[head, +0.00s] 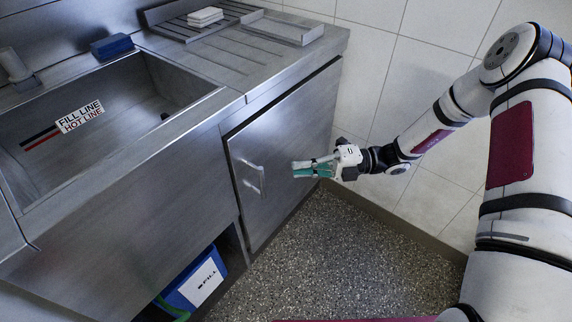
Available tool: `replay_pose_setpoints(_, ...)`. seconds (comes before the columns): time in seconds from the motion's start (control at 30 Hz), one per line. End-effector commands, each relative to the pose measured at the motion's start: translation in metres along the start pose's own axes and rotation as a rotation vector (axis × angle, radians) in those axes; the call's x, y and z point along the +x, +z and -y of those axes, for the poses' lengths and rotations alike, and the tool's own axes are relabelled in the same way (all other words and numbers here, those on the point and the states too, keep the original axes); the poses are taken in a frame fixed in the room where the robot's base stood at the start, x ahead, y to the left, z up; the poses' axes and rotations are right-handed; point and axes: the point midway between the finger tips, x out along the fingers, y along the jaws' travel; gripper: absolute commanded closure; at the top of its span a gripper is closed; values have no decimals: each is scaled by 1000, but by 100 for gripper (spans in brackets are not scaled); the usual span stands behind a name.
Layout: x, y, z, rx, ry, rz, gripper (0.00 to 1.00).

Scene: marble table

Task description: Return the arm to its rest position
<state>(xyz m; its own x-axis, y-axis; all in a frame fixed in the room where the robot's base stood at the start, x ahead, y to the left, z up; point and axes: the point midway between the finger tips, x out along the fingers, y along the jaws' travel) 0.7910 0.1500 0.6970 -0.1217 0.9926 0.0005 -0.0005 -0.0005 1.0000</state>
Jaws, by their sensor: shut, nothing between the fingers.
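My gripper (298,170) is at the middle of the head view, at the end of my arm that reaches in from the right. Its teal fingers are shut with nothing between them. They point left toward the handle (257,178) of a metal cabinet door (285,150). A gap shows between the fingertips and the handle in the picture. The door looks closed.
A steel sink (150,75) and counter (255,60) run along the left and back. A blue sponge (112,46) lies on the sink's back edge. A blue bin (190,278) sits under the counter. Speckled floor (320,260) and tiled wall (365,60) are bare.

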Motion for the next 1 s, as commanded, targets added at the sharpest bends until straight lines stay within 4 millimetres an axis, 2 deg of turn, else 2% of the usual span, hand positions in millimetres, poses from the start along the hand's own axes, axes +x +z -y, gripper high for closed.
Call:
replay_pose_setpoints(0.27, -7, 0, -1, -5, -3, -3, 100)
replay_pose_setpoints(0.37, -6, -4, -8, -47, -24, -25, 100)
replay_pose_setpoints(0.57, -6, -29, -48, -311, -142, -176, 100)
replay_pose_setpoints(0.7, -9, -56, -80, -551, -232, -326, 100)
replay_pose_setpoints(1.0, -20, -118, -139, -1033, -363, -676, 100)
